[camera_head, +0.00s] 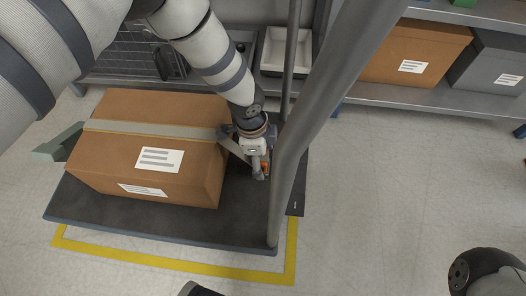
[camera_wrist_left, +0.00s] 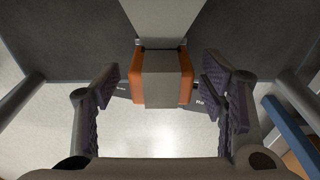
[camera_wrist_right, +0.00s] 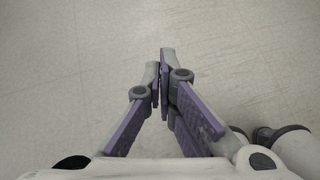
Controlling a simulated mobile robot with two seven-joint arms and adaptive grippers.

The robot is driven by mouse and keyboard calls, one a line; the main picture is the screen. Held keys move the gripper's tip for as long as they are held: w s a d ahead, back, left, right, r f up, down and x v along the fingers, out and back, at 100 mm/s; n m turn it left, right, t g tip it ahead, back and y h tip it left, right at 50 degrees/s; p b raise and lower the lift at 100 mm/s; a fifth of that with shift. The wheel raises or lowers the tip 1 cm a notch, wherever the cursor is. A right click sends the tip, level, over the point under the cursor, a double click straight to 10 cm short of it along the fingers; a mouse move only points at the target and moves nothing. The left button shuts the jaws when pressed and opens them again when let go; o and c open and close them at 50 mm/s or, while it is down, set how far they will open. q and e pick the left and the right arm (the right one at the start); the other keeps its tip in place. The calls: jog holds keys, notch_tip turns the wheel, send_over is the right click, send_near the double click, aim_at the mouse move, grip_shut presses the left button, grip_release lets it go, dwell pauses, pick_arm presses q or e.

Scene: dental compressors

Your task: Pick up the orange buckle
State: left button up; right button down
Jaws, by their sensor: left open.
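The orange buckle (camera_head: 265,167) shows as a small orange patch beside my left gripper (camera_head: 256,166), to the right of the cardboard box (camera_head: 115,160). In the left wrist view the buckle (camera_wrist_left: 186,77) is a grey block with orange sides at the end of a light grey strip (camera_wrist_left: 166,20). My left gripper (camera_wrist_left: 164,88) is open, with one finger on each side of the buckle and visible gaps between. My right gripper (camera_wrist_right: 163,72) is empty over bare floor, its fingertips together in the right wrist view.
The box stands on a dark platform (camera_head: 100,215) with yellow floor tape (camera_head: 180,265) around it. A thick grey post (camera_head: 315,110) rises close to the right of my left gripper. Shelves with boxes (camera_head: 415,52) stand behind.

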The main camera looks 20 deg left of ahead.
pick_arm(q)
jog(key=c, duration=1.3)
